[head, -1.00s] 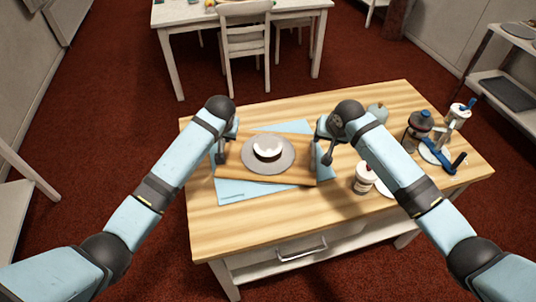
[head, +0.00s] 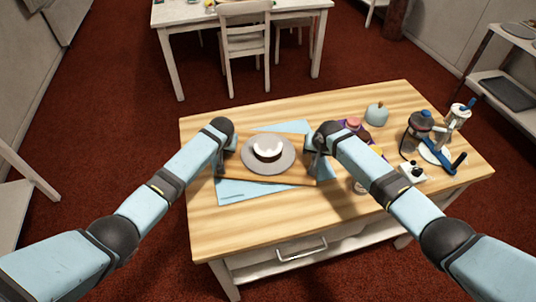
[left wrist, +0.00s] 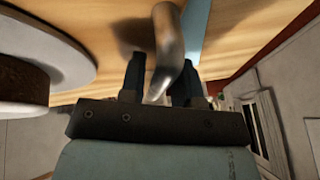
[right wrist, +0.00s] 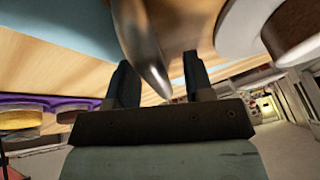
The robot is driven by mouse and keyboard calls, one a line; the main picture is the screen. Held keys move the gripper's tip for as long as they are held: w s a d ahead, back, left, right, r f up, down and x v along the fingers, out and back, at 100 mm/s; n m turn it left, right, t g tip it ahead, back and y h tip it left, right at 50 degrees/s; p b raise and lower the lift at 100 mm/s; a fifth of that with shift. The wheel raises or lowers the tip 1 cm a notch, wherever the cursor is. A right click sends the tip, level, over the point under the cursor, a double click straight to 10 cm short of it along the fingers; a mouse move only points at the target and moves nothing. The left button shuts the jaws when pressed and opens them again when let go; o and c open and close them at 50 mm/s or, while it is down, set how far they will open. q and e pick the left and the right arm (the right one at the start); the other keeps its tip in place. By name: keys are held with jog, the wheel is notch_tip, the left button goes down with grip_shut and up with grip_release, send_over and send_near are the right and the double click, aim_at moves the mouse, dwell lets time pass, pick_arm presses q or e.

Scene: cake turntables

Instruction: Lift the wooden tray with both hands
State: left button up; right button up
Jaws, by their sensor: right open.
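The wooden tray (head: 297,179) lies on a light blue mat (head: 240,192) on the table. It carries a grey round turntable (head: 284,163) with a white-topped cake (head: 267,150) on it. My left gripper (head: 221,168) is at the tray's left end. In the left wrist view a metal handle (left wrist: 168,40) runs between its fingers, but whether they press on it is unclear. My right gripper (head: 317,170) is at the right end. In the right wrist view its open fingers stand on either side of another metal handle (right wrist: 143,50), with a visible gap.
On the table's right side are a purple tray of small cakes (head: 353,124), a blue-grey pot (head: 376,114), and a dark-lidded container (head: 419,124) beside a blue-handled device (head: 458,162). The table's front left is clear. A chair (head: 245,42) stands beyond.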

pick_arm(q)
grip_shut()
pick_arm(e)
jog(key=c, duration=0.6)
grip_shut()
pick_arm(q)
jog(key=shift+r, duration=0.15)
pick_arm(e)
jog(key=shift+r, duration=0.15)
